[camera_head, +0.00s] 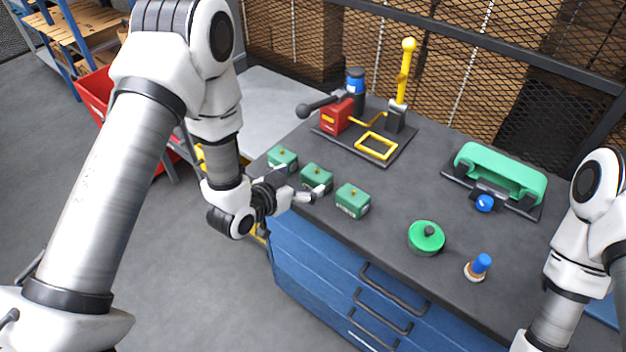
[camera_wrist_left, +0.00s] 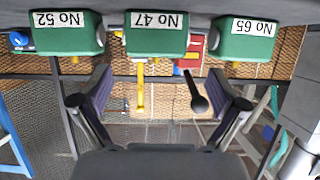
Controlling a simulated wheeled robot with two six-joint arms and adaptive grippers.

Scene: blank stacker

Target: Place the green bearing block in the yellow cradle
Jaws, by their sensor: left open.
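Three green blocks stand in a row along the near left edge of the bench: a left one (camera_head: 283,158), a middle one (camera_head: 317,177) and a right one (camera_head: 353,201). In the left wrist view, which is upside down, their labels read No 52 (camera_wrist_left: 65,35), No 47 (camera_wrist_left: 156,36) and No 65 (camera_wrist_left: 248,40). My left gripper (camera_head: 298,183) is open at the middle block; No 47 lies ahead, between the lines of its fingers (camera_wrist_left: 160,100). Contact cannot be told. The yellow cradle (camera_head: 376,146), a square frame, is empty on a dark plate. My right gripper is out of view.
A red block (camera_head: 336,117), a black-handled lever (camera_head: 322,106) and a yellow upright post (camera_head: 404,75) stand by the cradle. Right are a green-handled fixture (camera_head: 500,173), a round green knob (camera_head: 426,237) and a blue-topped peg (camera_head: 479,266). The bench middle is clear.

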